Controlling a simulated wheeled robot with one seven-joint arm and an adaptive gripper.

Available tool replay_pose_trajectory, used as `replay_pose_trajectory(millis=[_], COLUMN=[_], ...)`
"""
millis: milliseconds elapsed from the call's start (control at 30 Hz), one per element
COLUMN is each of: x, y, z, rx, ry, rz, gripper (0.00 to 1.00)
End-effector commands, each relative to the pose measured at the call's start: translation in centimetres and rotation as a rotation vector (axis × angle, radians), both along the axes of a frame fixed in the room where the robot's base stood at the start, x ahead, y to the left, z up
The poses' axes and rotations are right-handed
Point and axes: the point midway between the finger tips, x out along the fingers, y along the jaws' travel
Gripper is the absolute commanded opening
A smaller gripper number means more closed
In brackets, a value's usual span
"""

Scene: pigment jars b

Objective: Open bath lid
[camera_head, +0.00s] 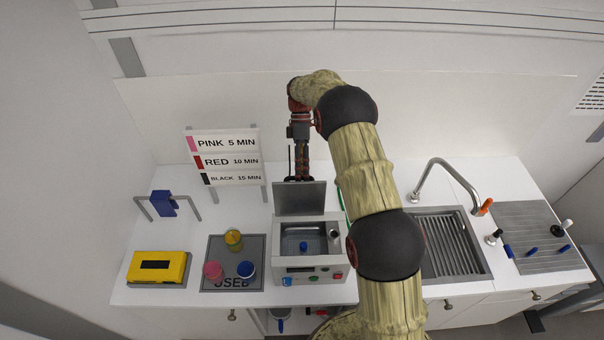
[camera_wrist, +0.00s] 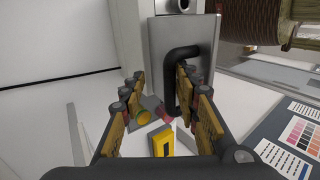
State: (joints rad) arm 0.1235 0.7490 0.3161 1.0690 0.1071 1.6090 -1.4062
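The bath (camera_head: 335,270) is a grey box with a front control panel, and its basin is uncovered. Its grey lid (camera_head: 300,198) stands up at the back edge, roughly upright. A blue object (camera_head: 303,246) sits in the basin. My gripper (camera_head: 301,176) is behind the raised lid, pointing down, its tips partly hidden by it. In the wrist view the lid (camera_wrist: 160,38) carries a black bent handle (camera_wrist: 184,54). My gripper (camera_wrist: 160,82) is open there, with the handle showing between and beyond its fingers; I cannot tell whether they touch.
Left of the bath, pink (camera_head: 212,270), yellow (camera_head: 233,239) and blue (camera_head: 246,269) jars stand on a grey mat (camera_head: 220,248). A yellow device (camera_head: 143,268) is further left. A time sign (camera_head: 226,157) stands behind. A sink (camera_head: 457,250) with a faucet (camera_head: 430,168) is to the right.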

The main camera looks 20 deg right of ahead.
Motion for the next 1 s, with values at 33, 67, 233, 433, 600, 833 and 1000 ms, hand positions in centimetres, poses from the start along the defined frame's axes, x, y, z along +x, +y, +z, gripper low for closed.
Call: replay_pose_trajectory(millis=[33,67,233,433,600,833,1000], x=[0.1,0.1,0.1,0.1,0.5,2.8,4.7], y=[0.0,0.0,0.0,0.0,-0.1,-0.8,-1.4], z=[0.1,0.1,0.3,0.3,0.9,4.1,6.9], rx=[0.0,0.0,0.0,0.0,0.0,0.0,0.0], ry=[-0.003,-0.003,-0.004,-0.004,-0.005,-0.007,-0.006], rz=[-0.001,-0.001,-0.001,-0.001,-0.001,0.0,0.0], gripper=[0.3,0.3,0.3,0.3,0.3,0.3,0.3])
